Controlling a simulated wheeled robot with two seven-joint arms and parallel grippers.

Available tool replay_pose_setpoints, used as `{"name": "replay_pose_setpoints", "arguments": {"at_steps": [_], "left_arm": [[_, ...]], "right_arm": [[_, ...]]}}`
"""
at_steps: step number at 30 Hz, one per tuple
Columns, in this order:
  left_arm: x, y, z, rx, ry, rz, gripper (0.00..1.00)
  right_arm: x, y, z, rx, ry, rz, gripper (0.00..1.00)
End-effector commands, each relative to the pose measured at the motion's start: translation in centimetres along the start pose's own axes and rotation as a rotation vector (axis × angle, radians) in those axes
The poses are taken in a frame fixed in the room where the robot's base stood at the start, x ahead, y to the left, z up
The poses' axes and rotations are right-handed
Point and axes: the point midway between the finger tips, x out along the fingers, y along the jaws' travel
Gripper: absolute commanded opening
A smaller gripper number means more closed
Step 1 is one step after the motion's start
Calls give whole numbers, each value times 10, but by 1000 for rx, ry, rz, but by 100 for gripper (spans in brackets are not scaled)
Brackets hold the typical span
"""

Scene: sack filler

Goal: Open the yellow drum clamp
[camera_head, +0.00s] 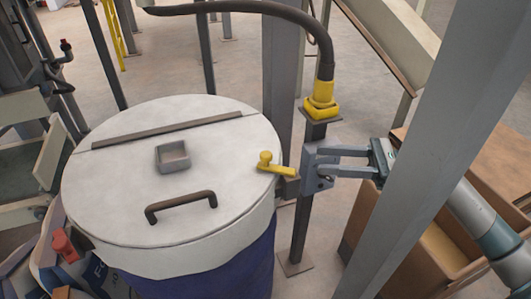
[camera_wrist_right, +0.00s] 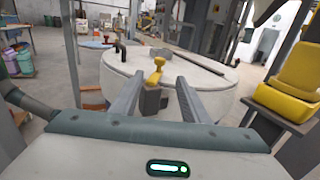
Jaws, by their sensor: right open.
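The yellow drum clamp (camera_head: 270,164) is a small lever with a round knob, at the right rim of the white round lid (camera_head: 115,195). It reaches from a grey block on an upright post toward the lid. The clamp also shows in the right wrist view (camera_wrist_right: 156,72), ahead and between my two fingers. My right gripper (camera_head: 320,161) is open, its fingers pointing left at the grey block, with the tips overlapping it in the picture. Whether they touch it I cannot tell. The yellow lever is not gripped. My left gripper is not in view.
The lid has a dark curved handle (camera_head: 181,205) and sits on a blue drum (camera_head: 225,272). A dark hose with a yellow fitting (camera_head: 320,100) stands above the post. A grey beam (camera_head: 440,140) crosses before my right arm. Cardboard boxes (camera_head: 440,250) stand at the right.

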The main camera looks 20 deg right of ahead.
Motion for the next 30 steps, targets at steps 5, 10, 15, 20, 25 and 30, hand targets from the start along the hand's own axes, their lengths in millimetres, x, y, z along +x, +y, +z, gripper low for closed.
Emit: {"name": "replay_pose_setpoints", "arguments": {"at_steps": [5,10,15,20,25,30], "left_arm": [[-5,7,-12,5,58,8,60],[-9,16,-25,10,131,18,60],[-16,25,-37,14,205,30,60],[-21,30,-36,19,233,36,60],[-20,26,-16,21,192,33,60],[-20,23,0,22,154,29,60]], "right_arm": [[28,0,5,-3,-2,2,42],[59,0,5,-2,-3,2,42],[90,0,5,-1,-3,2,42],[118,0,5,-2,-3,1,42],[138,0,3,-1,-2,0,42],[149,0,1,0,-1,0,42]]}}
